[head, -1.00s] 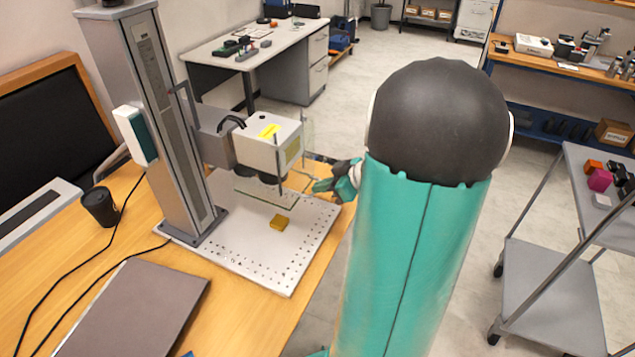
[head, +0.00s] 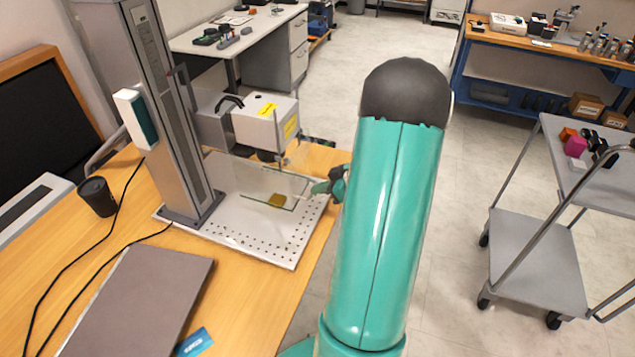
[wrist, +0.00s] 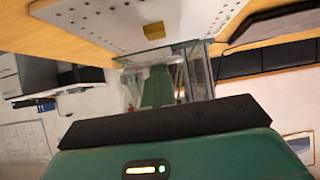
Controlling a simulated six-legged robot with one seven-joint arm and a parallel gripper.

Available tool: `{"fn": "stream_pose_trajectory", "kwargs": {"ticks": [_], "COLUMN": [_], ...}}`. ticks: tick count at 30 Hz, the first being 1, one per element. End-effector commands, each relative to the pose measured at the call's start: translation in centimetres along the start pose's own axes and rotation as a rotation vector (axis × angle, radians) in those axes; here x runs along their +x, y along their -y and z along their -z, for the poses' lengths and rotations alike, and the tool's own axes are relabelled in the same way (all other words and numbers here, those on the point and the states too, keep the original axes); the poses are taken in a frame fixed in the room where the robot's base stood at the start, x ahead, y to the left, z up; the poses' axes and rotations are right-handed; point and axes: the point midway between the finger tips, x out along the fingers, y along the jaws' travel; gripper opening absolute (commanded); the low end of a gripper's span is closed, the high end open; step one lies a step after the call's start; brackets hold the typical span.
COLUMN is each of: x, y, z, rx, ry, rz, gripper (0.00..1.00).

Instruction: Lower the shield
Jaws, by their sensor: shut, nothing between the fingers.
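The shield (head: 250,180) is a clear pane below the laser head (head: 265,122), in front of the yellow block (head: 277,201), which shows through it. Its greenish lower edge hangs low over the perforated plate (head: 255,240); I cannot tell whether it touches. In the wrist view, a glassy edge (wrist: 150,54) lies just below the block (wrist: 153,31). My gripper (head: 318,188) is shut and empty at the shield's right end, by a thin bar there; contact is unclear. The wrist view does not show the fingertips clearly.
The grey column (head: 165,120) stands left of the head. A black cup (head: 97,196), cables and a closed laptop (head: 145,300) lie on the wooden table. A grey cart (head: 540,245) stands at the right, with open floor between it and my arm.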

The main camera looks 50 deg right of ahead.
Motion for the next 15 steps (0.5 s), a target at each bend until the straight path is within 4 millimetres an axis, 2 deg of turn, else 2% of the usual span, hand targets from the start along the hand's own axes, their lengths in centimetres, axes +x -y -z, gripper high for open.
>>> {"fn": "stream_pose_trajectory", "kwargs": {"ticks": [9,15], "x": [2.2,2.8], "y": [0.0,0.0], "z": [-2.7,-3.5], "rx": [-0.002,-0.003], "ry": [-0.002,-0.002], "rz": [0.003,0.001], "gripper": [0.0,0.0]}}
